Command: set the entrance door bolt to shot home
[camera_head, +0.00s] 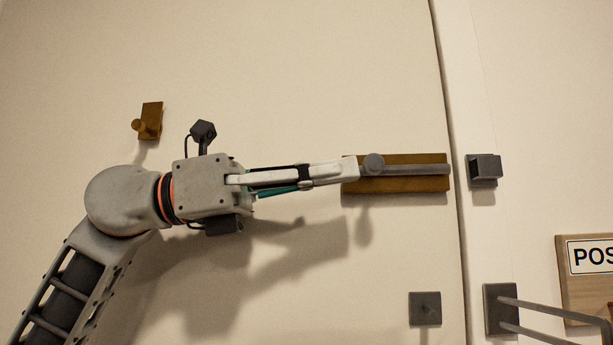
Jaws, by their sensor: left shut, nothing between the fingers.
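The bolt's brass-brown plate (405,186) is fixed on the cream door near its right edge. A grey bar (418,170) lies across it, with a round grey knob (374,163) near the bar's left end. The bar's right end stops about at the plate's right end, with a gap before the dark keeper (484,170) on the frame. My left gripper (355,169) is shut and empty. Its fingertips are just left of the knob, at the plate's left end; I cannot tell if they touch it. My right gripper is out of view.
A brown peg hook (149,122) is on the door at the upper left. Below the bolt is a dark square plate (425,308). On the frame, another dark plate (499,310) carries a grey looped bar (555,312). A wooden sign board (570,290) is at the right.

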